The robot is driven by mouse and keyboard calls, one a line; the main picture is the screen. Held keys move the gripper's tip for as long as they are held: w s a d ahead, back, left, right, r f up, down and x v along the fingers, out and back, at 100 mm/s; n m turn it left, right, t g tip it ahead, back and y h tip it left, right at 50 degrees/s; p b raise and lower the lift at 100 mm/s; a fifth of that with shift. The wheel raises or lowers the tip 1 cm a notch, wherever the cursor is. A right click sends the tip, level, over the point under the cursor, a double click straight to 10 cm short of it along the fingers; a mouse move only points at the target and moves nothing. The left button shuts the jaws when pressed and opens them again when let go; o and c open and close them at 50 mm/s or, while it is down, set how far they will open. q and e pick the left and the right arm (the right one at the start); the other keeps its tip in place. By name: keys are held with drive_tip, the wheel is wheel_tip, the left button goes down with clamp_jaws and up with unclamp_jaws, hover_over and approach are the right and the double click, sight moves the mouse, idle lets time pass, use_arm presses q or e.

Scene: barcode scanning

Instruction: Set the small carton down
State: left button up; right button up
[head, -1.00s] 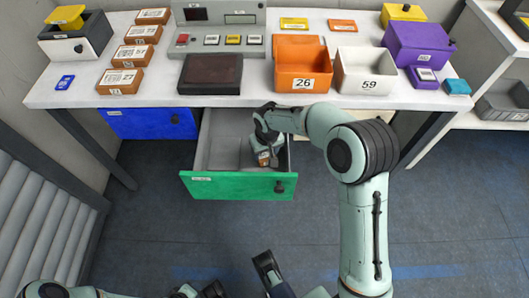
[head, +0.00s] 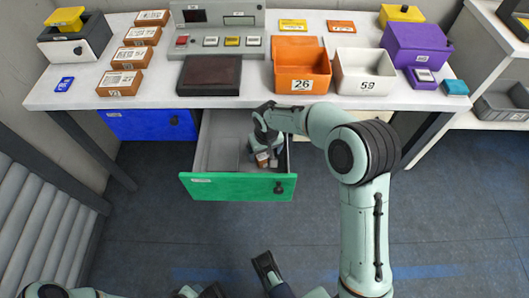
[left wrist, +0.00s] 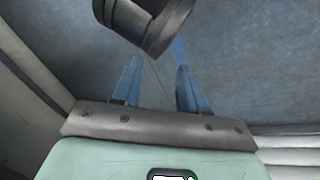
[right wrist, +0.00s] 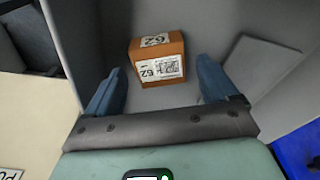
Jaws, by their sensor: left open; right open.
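The small carton (right wrist: 158,60) is orange-brown with white labels reading 62, and it sits on the floor of the open drawer. It also shows in the head view (head: 262,159), partly hidden by my right gripper. My right gripper (right wrist: 157,85) is open, its two blue fingers apart on either side and short of the carton, with a gap visible around it. In the head view, my right gripper (head: 268,152) reaches down inside the green-fronted drawer (head: 235,187). My left gripper (left wrist: 157,80) is open and empty above the blue floor, away from the table.
A flat grey piece (right wrist: 263,68) lies in the drawer beside the carton. The drawer walls stand close around my right gripper. On the table above are an orange bin (head: 301,70), a white bin (head: 364,72), a dark pad (head: 210,75) and several brown cartons (head: 119,83).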

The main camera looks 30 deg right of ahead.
sight(266, 159)
use_arm(q)
drive_tip(key=shift+g+h, duration=0.3)
drive_tip(key=shift+g, duration=0.3)
drive_tip(key=s+r, duration=0.1)
drive_tip(key=s+d+r+p, duration=0.2)
drive_tip(key=s, duration=0.1)
use_arm(e)
wheel_tip(266, 159, up, 11)
drive_tip(key=s, duration=0.1)
drive_tip(key=shift+s, duration=0.15)
drive_tip(key=shift+a+f, duration=0.1)
